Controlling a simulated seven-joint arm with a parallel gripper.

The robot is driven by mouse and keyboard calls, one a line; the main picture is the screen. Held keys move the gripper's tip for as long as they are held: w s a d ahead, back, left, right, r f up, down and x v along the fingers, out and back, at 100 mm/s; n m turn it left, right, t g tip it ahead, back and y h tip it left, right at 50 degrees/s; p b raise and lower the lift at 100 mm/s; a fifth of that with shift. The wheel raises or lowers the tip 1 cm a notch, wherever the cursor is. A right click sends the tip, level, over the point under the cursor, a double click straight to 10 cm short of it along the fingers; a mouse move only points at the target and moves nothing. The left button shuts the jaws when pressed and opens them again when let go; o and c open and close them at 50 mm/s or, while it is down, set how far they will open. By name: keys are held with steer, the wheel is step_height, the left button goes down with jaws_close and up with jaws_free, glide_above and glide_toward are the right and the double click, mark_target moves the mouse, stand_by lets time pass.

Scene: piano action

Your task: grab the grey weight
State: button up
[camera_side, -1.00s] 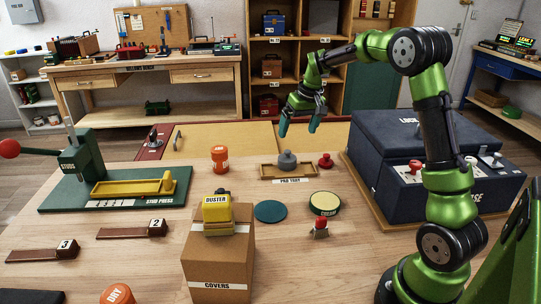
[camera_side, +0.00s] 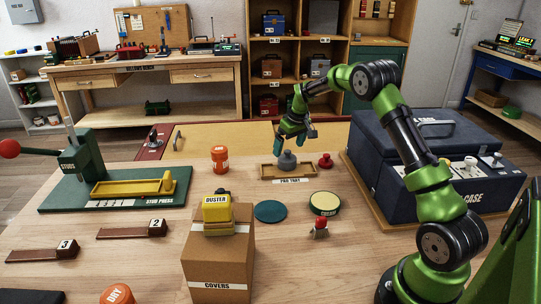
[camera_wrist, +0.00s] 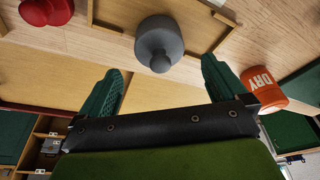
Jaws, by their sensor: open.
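The grey weight (camera_side: 287,160) is a squat round piece with a knob on top. It stands in the shallow wooden pad tray (camera_side: 268,176) near the back of the table. My gripper (camera_side: 296,138) is open, pointing down just above and behind the weight in the side view. In the wrist view the weight (camera_wrist: 159,42) shows ahead of the two green fingers of my gripper (camera_wrist: 160,88), roughly midway between them sideways. The fingers appear apart from it, and nothing is held.
A red knobbed piece (camera_side: 325,160) stands close to the tray's right end. An orange jar (camera_side: 220,158) stands to its left. The big dark blue case (camera_side: 400,170) is at the right. A teal disc (camera_side: 270,211) and a round tin (camera_side: 324,204) lie in front.

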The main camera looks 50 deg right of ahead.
mark_target(286, 155)
steer(key=shift+x, duration=2.8)
steer(key=shift+s, duration=0.1)
steer(key=shift+c, duration=0.5)
steer(key=c, duration=1.6)
steer(key=shift+r, duration=0.2)
jaws_close()
